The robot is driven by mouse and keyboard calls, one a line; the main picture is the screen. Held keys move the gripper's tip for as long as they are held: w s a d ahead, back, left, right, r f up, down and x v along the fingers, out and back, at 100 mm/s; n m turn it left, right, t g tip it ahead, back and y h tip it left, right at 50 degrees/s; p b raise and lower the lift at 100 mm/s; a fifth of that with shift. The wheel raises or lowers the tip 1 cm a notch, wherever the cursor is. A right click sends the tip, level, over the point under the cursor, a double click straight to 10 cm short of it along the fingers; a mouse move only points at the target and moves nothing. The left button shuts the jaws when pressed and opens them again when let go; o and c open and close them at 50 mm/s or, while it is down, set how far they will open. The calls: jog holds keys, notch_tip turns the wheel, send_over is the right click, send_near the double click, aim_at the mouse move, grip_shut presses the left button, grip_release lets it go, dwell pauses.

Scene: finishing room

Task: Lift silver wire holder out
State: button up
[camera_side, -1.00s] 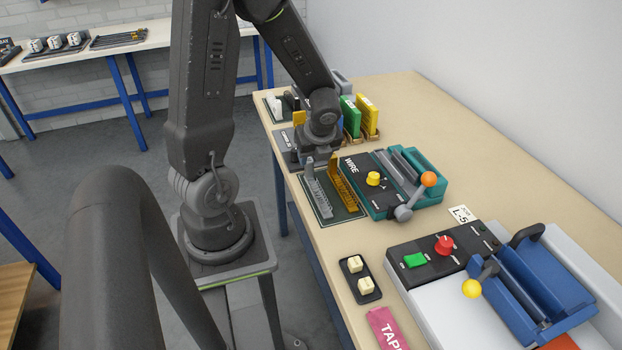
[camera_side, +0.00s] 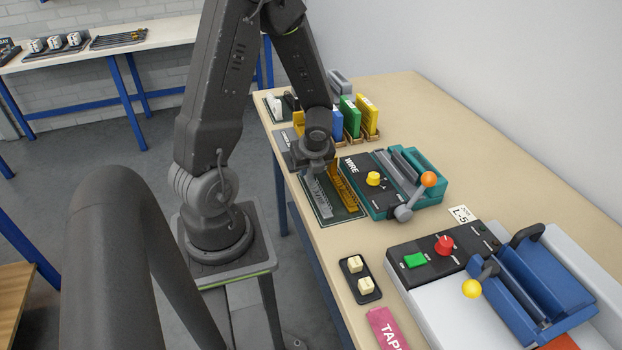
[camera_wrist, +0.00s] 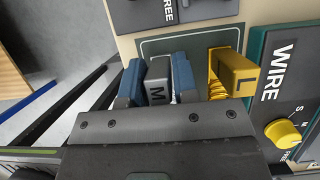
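The silver wire holder (camera_wrist: 159,78), with an M on its end, stands in the tray (camera_wrist: 208,45) between the two blue fingertips of my gripper (camera_wrist: 158,84). In the side view the silver holder (camera_side: 319,198) shows below my gripper (camera_side: 314,163), which hides its far end. The fingers are on either side of the holder, very close to it; I cannot tell whether they press on it. The gold wire holder (camera_wrist: 232,72), marked L, stands just right of the fingers and also shows in the side view (camera_side: 344,190).
The teal WIRE machine (camera_side: 383,208) stands right of the tray, with a yellow knob and an orange-tipped lever. Coloured upright holders (camera_side: 365,116) stand behind my gripper. A small black tray with cream blocks (camera_side: 371,290) lies nearer.

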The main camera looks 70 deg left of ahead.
grip_shut()
jog(key=shift+r, duration=0.1)
jog(key=shift+r, duration=0.45)
jog(key=r, duration=0.3)
jog(key=shift+s+a+r, duration=0.25)
jog(key=shift+s+r, duration=0.1)
jog(key=s+a+r, duration=0.4)
jog(key=s+r, duration=0.2)
jog(key=s, duration=0.4)
jog(key=w+a+r, duration=0.2)
jog(key=w, duration=1.6)
jog(key=w+d, duration=0.3)
jog(key=w, duration=0.4)
jog(key=w+d+f, duration=0.1)
jog(key=w+d, duration=0.2)
jog(key=w, duration=0.3)
jog(key=shift+w+d, duration=0.3)
jog(key=shift+w, duration=0.1)
